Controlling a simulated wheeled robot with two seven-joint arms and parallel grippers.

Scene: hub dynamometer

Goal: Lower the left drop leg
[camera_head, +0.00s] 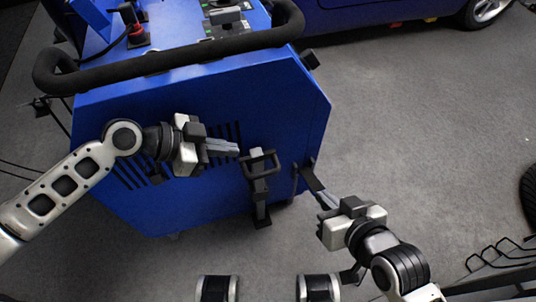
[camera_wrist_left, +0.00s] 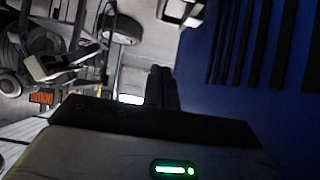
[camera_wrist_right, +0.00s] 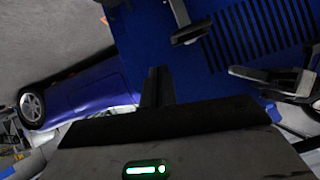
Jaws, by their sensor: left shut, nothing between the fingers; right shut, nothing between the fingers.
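A drop leg (camera_head: 259,188) with a black loop handle at its top and a dark foot at its bottom is on the front panel of the blue dynamometer cabinet (camera_head: 200,115). My left gripper (camera_head: 237,149) is shut and empty, its tips just left of the handle; whether they touch cannot be told. My right gripper (camera_head: 322,195) is shut and empty, beside a dark bar (camera_head: 309,177) at the cabinet's right edge. In the right wrist view a dark handle (camera_wrist_right: 188,32) stands out from the blue panel, with the shut right fingers (camera_wrist_right: 157,85) below it.
A thick black push bar (camera_head: 165,62) runs across the cabinet top, with a red knob (camera_head: 136,29) behind it. Slotted vents (camera_head: 130,175) mark the panel. A blue car (camera_head: 370,12) stands behind. The grey floor (camera_head: 430,130) to the right is clear; a black rack (camera_head: 500,260) is lower right.

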